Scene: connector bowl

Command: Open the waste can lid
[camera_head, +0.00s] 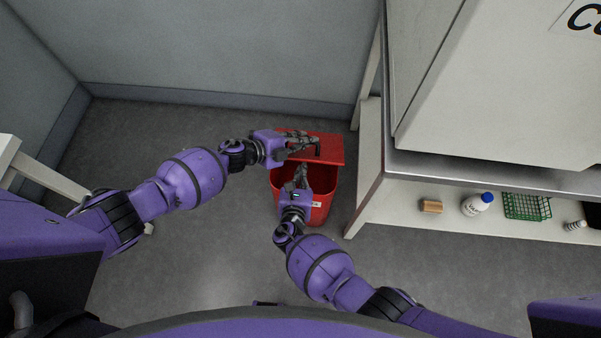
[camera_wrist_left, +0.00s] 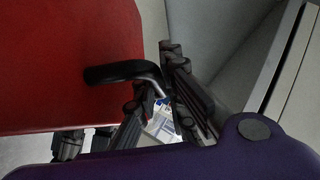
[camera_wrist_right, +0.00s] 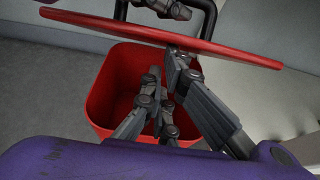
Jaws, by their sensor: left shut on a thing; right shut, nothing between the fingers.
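The red waste can (camera_head: 325,210) stands on the floor, and its opening shows in the right wrist view (camera_wrist_right: 108,90). Its red lid (camera_head: 330,150) is raised off the opening; in the right wrist view the lid (camera_wrist_right: 145,34) is edge-on above the can. My left gripper (camera_head: 314,144) is shut on the lid's black handle (camera_wrist_left: 118,73); the exact grip is partly hidden in the left wrist view. My right gripper (camera_head: 302,170) is shut and empty over the opening, below the lid. One of its fingers reaches close to the lid's underside; I cannot tell whether they touch.
A white bench (camera_head: 370,185) stands close to the can's right. Its lower shelf holds a brown block (camera_head: 431,206), a blue-capped bottle (camera_head: 476,205), a green rack (camera_head: 527,206) and a small bottle (camera_head: 574,225). A grey wall (camera_head: 220,50) is behind. The floor (camera_head: 200,250) left of the can is clear.

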